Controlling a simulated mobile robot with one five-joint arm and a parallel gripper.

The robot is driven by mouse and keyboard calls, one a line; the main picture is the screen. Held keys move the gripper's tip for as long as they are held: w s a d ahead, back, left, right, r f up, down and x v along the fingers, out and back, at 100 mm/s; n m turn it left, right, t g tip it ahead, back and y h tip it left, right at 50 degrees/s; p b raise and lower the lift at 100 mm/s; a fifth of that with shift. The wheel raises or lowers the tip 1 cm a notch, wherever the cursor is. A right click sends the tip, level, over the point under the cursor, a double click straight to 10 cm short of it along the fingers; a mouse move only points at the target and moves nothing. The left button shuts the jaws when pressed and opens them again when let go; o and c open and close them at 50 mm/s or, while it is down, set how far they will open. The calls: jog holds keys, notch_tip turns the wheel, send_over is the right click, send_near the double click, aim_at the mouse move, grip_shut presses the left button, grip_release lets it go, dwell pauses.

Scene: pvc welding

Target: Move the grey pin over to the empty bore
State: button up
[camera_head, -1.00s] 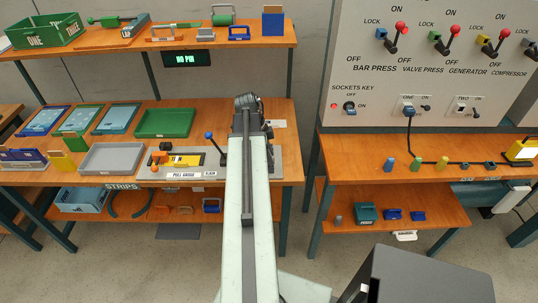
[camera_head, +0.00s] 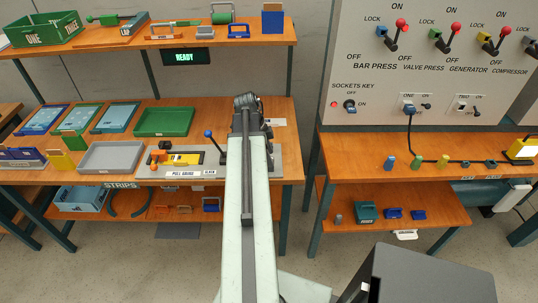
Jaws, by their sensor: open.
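A small grey upright cylinder (camera_head: 338,219), which looks like the grey pin, stands at the left end of the lower right shelf. I cannot make out an empty bore for certain; the pull gauge (camera_head: 183,159) on the left bench is partly behind my arm. My arm rises through the middle of the picture, and its dark end joint (camera_head: 248,104) is over the right end of the left bench. My gripper's fingers are hidden behind the arm, so I cannot see what is between them.
A lit display (camera_head: 185,58) reads READY. A blue-knobbed lever (camera_head: 209,135) stands beside the gauge. Blue, green and yellow pegs stand on the right bench (camera_head: 345,146). A dark box (camera_head: 425,275) fills the lower right.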

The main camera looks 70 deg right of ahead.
jog(key=p+v, duration=0.6)
jog(key=v, duration=0.1)
jog(key=shift+r+p, duration=0.2)
jog(key=shift+p, duration=0.1)
jog(key=shift+w, duration=0.2)
dwell(0.3)
jog(key=w+a+n+t+h, duration=0.15)
jog(key=w+a+n, duration=0.55)
jog(key=w+a, duration=1.8)
jog(key=w+a+n+t+y, duration=0.1)
jog(key=w+a+n, duration=0.2)
jog(key=a+n, duration=0.9)
jog(key=w+a+n+y, duration=0.1)
jog(key=w+a+n, duration=0.3)
jog(key=a+n, duration=0.8)
jog(key=a+f, duration=0.1)
jog(key=a, duration=0.6)
jog(key=shift+n+t+y, duration=0.3)
jog(key=shift+t+y, duration=0.05)
